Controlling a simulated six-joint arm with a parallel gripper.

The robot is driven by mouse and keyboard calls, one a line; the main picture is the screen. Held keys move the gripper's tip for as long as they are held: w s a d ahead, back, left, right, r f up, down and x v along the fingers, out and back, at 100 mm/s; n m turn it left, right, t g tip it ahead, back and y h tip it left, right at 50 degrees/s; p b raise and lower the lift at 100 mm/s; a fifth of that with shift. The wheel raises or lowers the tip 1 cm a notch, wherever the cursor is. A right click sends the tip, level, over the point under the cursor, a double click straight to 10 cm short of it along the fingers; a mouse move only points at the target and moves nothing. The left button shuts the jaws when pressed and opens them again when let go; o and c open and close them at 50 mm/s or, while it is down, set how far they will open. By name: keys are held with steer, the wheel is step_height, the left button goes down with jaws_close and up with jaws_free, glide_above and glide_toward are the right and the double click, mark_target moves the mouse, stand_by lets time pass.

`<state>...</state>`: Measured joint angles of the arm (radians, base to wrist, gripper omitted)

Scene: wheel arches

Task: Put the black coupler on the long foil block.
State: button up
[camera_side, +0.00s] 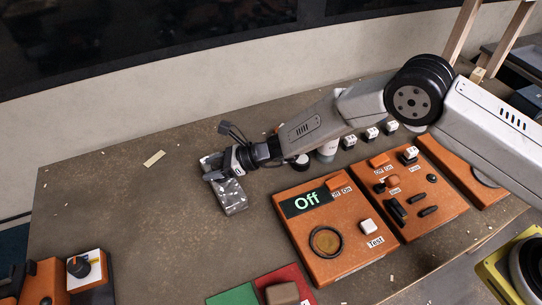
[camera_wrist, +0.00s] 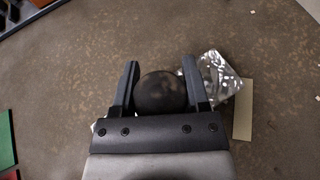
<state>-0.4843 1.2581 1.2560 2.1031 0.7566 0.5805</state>
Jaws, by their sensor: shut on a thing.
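The black coupler (camera_wrist: 160,92) is a dark round piece between the two fingers of my gripper (camera_wrist: 160,85) in the wrist view. My gripper is shut on it. The long foil block (camera_side: 232,196) is silver and crinkled, and lies on the brown table in the side view. My gripper (camera_side: 215,174) is over its far part and hides some of it. Foil (camera_wrist: 222,78) also shows beyond the right finger in the wrist view. I cannot make out the coupler in the side view, nor tell whether it touches the foil.
An orange panel (camera_side: 290,240) with an "Off" display stands right of the foil block, with more orange panels beyond. Green (camera_side: 233,296) and red (camera_side: 290,278) pads lie at the front. A tan strip (camera_side: 154,158) lies at the back left. The table's left is mostly clear.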

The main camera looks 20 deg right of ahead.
steer(key=shift+f, duration=0.1)
steer(key=o, duration=1.2)
steer(key=shift+o, duration=0.2)
steer(key=shift+s+d+r, duration=0.15)
steer(key=shift+d+r, duration=0.2)
steer(key=shift+d, duration=0.1)
steer(key=v, duration=1.1)
steer(key=shift+s, duration=0.1)
